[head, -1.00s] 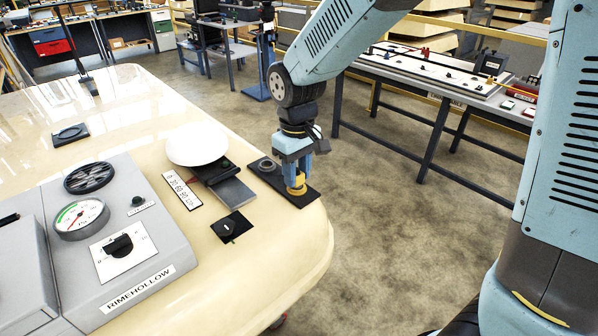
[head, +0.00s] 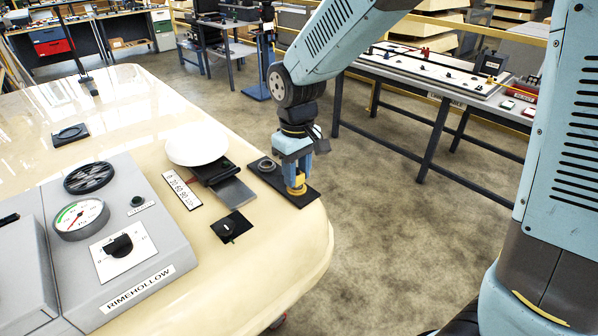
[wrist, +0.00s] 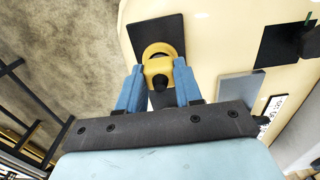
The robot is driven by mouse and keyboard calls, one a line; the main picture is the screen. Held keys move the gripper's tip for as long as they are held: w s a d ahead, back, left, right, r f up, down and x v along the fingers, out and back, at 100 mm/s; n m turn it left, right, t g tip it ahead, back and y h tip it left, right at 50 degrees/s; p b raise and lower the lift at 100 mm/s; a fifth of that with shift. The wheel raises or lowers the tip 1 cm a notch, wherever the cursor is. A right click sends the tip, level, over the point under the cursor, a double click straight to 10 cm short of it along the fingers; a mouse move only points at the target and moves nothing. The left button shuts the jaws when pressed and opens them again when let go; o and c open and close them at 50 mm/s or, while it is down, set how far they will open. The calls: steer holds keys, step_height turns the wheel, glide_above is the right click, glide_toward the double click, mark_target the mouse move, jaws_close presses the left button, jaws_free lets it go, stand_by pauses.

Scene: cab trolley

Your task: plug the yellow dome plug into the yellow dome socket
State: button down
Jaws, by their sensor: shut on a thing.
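My gripper (head: 296,172) points down over the near right corner of the cream top, shut on the yellow dome plug (wrist: 158,70). In the wrist view the plug sits between the two blue fingers. Just beyond it, a yellow ring with a pale centre, the yellow dome socket (wrist: 157,48), shows partly on a black plate (wrist: 148,25). In the head view the plug and socket (head: 297,191) overlap as one yellow patch under the fingers. I cannot tell whether the plug is seated in the socket or just above it.
A grey ring (head: 266,165) sits on the same black plate. A white dish (head: 197,146), a grey slab (head: 232,192) and a black square with a switch (head: 231,227) lie to the left. A gauge panel (head: 120,235) stands further left. The cream top's edge is close on the right.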

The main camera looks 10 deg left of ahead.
steer(key=shift+f, duration=0.25)
steer(key=c, duration=0.7)
jaws_free()
steer(key=shift+o, duration=0.2)
steer(key=shift+r, duration=0.1)
step_height(320, 180, up, 14)
steer(key=shift+f, duration=0.25)
steer(key=o, duration=0.7)
steer(key=shift+c, duration=0.2)
step_height(320, 180, up, 9)
glide_above(297, 174)
stand_by(0.8)
